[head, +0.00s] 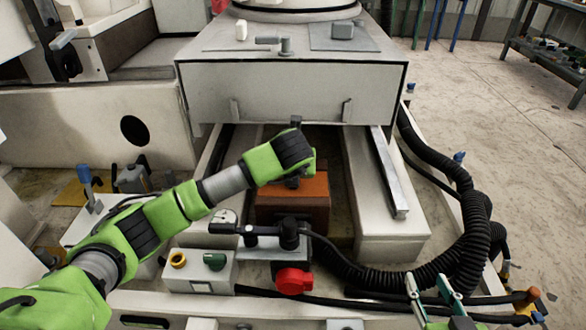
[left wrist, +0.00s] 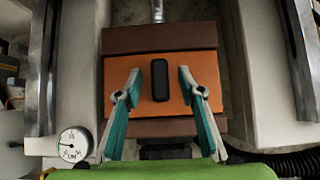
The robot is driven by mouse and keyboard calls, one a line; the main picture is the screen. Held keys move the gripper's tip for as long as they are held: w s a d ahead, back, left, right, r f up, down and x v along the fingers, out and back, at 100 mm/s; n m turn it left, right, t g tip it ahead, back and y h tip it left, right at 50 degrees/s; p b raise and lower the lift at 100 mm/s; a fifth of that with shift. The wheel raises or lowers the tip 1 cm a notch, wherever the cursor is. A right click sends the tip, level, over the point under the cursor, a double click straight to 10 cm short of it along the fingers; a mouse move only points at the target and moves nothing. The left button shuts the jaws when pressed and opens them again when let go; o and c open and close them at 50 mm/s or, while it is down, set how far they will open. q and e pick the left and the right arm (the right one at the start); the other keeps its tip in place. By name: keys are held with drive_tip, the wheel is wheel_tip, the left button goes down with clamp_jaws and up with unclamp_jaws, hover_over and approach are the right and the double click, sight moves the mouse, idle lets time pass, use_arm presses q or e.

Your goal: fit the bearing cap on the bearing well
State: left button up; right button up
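An orange-brown block (head: 293,200) sits between the light rails of the machine. In the left wrist view its orange face (left wrist: 135,108) carries a small dark rounded oblong piece (left wrist: 160,81). I cannot tell whether this is the bearing cap, or which part is the bearing well. My left gripper (left wrist: 159,73) is open over the block, one finger on each side of the dark piece, with gaps showing between. In the head view my left wrist hides its fingers. My right gripper (head: 432,285) is open and empty at the lower right.
Pale rails (head: 382,175) flank the block, and a large machine housing (head: 290,90) stands behind it. In front are a red-knobbed lever unit (head: 293,281) and a button box (head: 200,271). A black corrugated hose (head: 440,160) curves along the right.

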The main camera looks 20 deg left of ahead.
use_arm(q)
drive_tip(key=v, duration=1)
drive_tip(key=shift+s+r, duration=0.2)
drive_tip(key=shift+s, duration=0.05)
